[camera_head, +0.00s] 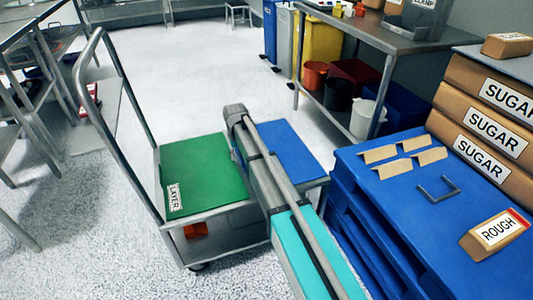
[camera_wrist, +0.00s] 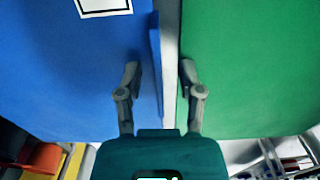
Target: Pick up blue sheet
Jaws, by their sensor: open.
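The blue sheet (camera_head: 288,150) lies flat on the right part of the cart top, partly hidden behind my arm. In the wrist view the blue sheet (camera_wrist: 70,75) fills the left side, with a white label at the top and a narrow raised blue strip along its right edge. My gripper (camera_wrist: 159,70) is open, with that strip between its fingers. The left finger is over the blue surface; the right one is at the edge of the green sheet (camera_wrist: 250,70). I cannot tell if either touches. My gripper is not clearly visible in the head view.
The metal cart (camera_head: 215,214) has a tall handle (camera_head: 125,85) on the left and holds the green sheet marked LAYER (camera_head: 200,168). A blue stack (camera_head: 365,215) with brown SUGAR boxes (camera_head: 485,128) stands close on the right. White floor (camera_head: 185,65) is clear behind the cart.

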